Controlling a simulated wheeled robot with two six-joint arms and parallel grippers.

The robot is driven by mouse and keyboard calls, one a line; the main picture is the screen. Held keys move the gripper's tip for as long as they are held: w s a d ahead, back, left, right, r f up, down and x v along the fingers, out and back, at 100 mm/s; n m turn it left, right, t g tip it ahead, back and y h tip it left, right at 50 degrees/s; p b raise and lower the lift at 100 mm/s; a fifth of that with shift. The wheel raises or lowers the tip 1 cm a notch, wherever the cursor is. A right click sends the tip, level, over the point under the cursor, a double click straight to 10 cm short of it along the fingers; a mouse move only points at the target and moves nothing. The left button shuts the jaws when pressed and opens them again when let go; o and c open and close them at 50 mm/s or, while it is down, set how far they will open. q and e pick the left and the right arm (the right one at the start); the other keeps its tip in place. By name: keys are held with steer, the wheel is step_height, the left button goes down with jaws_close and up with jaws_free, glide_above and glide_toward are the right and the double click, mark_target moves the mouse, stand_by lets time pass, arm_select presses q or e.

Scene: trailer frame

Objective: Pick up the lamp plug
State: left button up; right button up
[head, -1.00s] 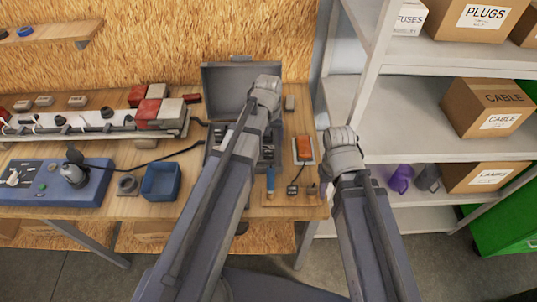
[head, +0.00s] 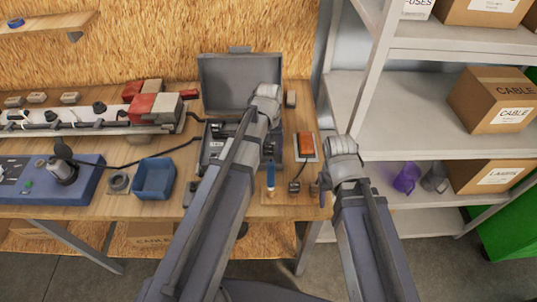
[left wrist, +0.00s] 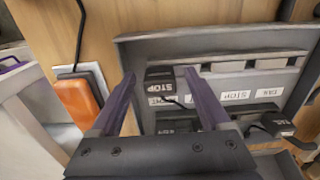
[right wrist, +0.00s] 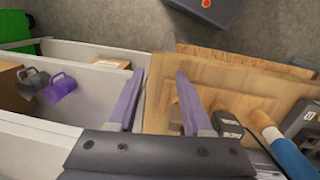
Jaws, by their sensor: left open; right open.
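An orange lamp (head: 306,144) lies on a pale plate on the bench. A small dark plug (head: 294,187) lies in front of it; a lead near the lamp shows in the left wrist view. The right wrist view shows a black plug with a white label (right wrist: 228,125), too small to read. My left gripper (left wrist: 158,76) is open over the grey case (left wrist: 220,45), its fingers on either side of a black plug marked STOP (left wrist: 172,78); I cannot tell if they touch it. My right gripper (right wrist: 158,76) is open and empty above the bench's right edge, beside the labelled plug.
A blue tray (head: 154,178) and a blue control box (head: 60,175) are further left. A shelf (head: 400,140) with boxes and purple and grey mugs stands right of the bench, across a narrow gap.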

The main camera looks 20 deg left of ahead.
mark_target(268, 146)
arm_select(q)
steer(key=shift+r, duration=0.1)
steer(key=c, duration=0.9)
arm_select(e)
steer(key=shift+r, duration=0.1)
arm_select(q)
step_height(268, 146, up, 10)
steer(key=p, duration=1)
arm_select(e)
step_height(268, 146, up, 10)
